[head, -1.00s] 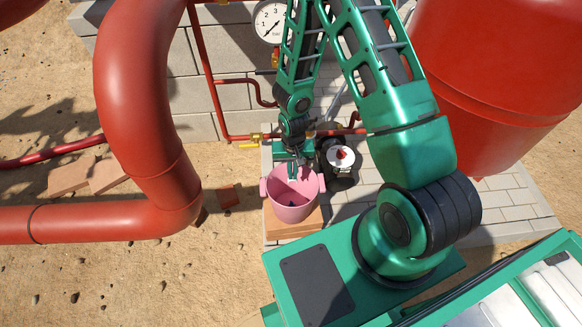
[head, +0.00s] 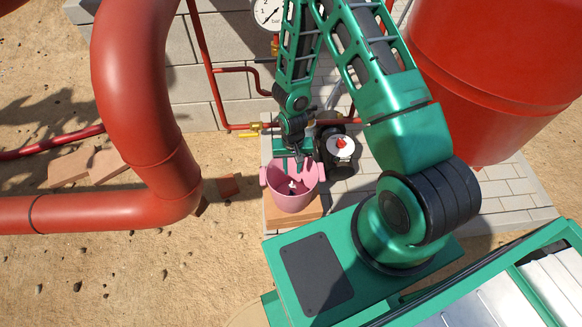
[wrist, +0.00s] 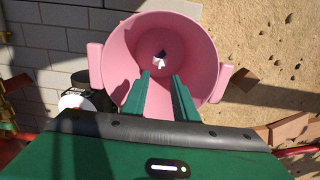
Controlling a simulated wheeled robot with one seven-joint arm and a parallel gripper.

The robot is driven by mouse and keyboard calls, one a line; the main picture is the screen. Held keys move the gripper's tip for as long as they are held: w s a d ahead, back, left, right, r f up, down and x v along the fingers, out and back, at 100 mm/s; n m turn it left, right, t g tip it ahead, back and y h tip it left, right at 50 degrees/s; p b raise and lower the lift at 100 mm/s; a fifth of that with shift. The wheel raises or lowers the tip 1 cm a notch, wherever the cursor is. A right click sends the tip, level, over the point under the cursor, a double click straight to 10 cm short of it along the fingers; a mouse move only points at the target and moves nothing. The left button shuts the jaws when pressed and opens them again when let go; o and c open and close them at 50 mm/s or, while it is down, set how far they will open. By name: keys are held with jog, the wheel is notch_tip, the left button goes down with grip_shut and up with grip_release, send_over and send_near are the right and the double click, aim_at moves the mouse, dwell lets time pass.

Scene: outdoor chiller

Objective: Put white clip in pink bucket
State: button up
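The pink bucket (head: 291,202) stands upright on a tan block, and its open top also shows in the wrist view (wrist: 112,65). A small white thing, which looks like the white clip (wrist: 160,63), is inside the bucket, beyond my fingertips, with a dark patch beside it. It is also a small pale spot in the head view (head: 292,186). I cannot tell whether it touches the bottom. My gripper (wrist: 162,75) is over the bucket's opening, fingers apart with nothing visible between them. In the head view my gripper (head: 291,165) is at the bucket's far side.
A black-and-white device with a red centre (head: 340,147) stands close behind the bucket on the right. Thick red pipe (head: 140,90) curves on the left. A red tank (head: 490,80) is at the right. Brick pieces (head: 72,165) lie on the sand.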

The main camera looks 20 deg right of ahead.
dwell(0.6)
notch_tip(320, 180, up, 7)
dwell(0.5)
dwell(0.3)
jog(key=s+d+r+h, duration=0.1)
jog(key=s+d+r, duration=0.1)
jog(key=d+r, duration=0.45)
jog(key=s+d+r+m, duration=0.1)
jog(key=d+r, duration=0.2)
jog(key=r, duration=0.6)
jog(key=s+d+r+h, duration=0.1)
jog(key=s+d+r, duration=0.1)
jog(key=d+r, duration=0.45)
jog(key=s+d+r+m+y, duration=0.1)
jog(key=s+r+y, duration=0.1)
jog(key=s+r, duration=1.4)
jog(key=shift+s+m, duration=0.4)
jog(key=shift+s, duration=0.65)
jog(key=shift+d, duration=0.1)
